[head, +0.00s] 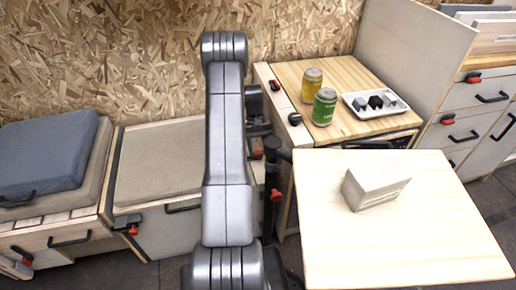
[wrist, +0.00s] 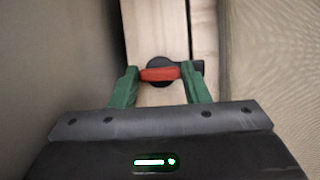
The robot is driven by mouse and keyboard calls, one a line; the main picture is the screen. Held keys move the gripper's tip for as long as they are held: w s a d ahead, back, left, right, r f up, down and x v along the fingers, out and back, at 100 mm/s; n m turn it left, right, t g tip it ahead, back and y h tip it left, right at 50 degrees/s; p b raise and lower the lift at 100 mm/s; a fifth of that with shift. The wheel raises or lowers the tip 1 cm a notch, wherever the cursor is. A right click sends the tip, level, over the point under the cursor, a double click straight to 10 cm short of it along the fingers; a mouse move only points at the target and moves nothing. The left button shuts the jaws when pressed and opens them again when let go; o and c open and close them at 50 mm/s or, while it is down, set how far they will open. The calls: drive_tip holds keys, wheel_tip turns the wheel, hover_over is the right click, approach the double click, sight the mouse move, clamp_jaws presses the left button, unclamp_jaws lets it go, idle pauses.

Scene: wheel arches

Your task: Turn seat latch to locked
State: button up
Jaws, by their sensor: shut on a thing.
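The seat latch (wrist: 160,74) is a red bar on a round black base, set on a pale wooden strip in the wrist view. The bar lies crosswise in that picture. My gripper (wrist: 162,85) has its green fingers on either side of the bar, shut on its two ends. A black catch piece (wrist: 191,66) sits right of the base, partly behind the right finger.
Grey cushioned benches (head: 160,165) stand to the left, with another red latch (head: 133,230) on the front. A pale table (head: 400,235) with a grey box (head: 375,186) stands at right.

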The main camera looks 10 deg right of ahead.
drive_tip(key=o, duration=1)
drive_tip(key=p+v, duration=0.2)
drive_tip(key=v, duration=1.2)
drive_tip(key=shift+s+p, duration=0.1)
drive_tip(key=shift+p, duration=0.2)
drive_tip(key=shift+f, duration=0.1)
drive_tip(key=b+x, duration=0.2)
drive_tip(key=x, duration=1.1)
drive_tip(key=shift+s+f+b, duration=0.1)
drive_tip(key=shift+f+b, duration=0.25)
